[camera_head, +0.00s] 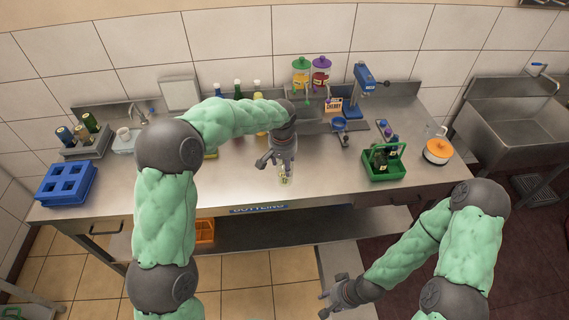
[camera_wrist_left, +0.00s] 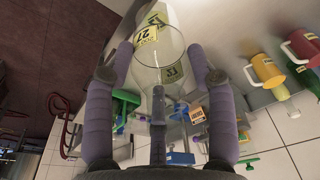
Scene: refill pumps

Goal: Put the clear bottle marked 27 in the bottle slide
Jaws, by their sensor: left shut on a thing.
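My left gripper (camera_head: 281,160) is shut on the clear bottle (camera_head: 284,177) near the front middle of the steel counter. In the left wrist view the clear bottle (camera_wrist_left: 160,48) lies between the two fingers of the left gripper (camera_wrist_left: 160,66), and its yellow labels read 27. I cannot tell whether its base touches the counter. My right gripper (camera_head: 333,300) is open and empty, low in front of the counter. A grey metal strip (camera_head: 342,262) runs down from below the counter's front; I cannot tell whether it is the bottle slide.
A blue rack (camera_head: 67,184) with square holes stands at the left. A green carrier (camera_head: 384,168) with dark bottles and an orange-banded pot (camera_head: 438,151) stand at the right. Pump jars (camera_head: 301,72) and a cherry sign (camera_head: 334,105) are behind.

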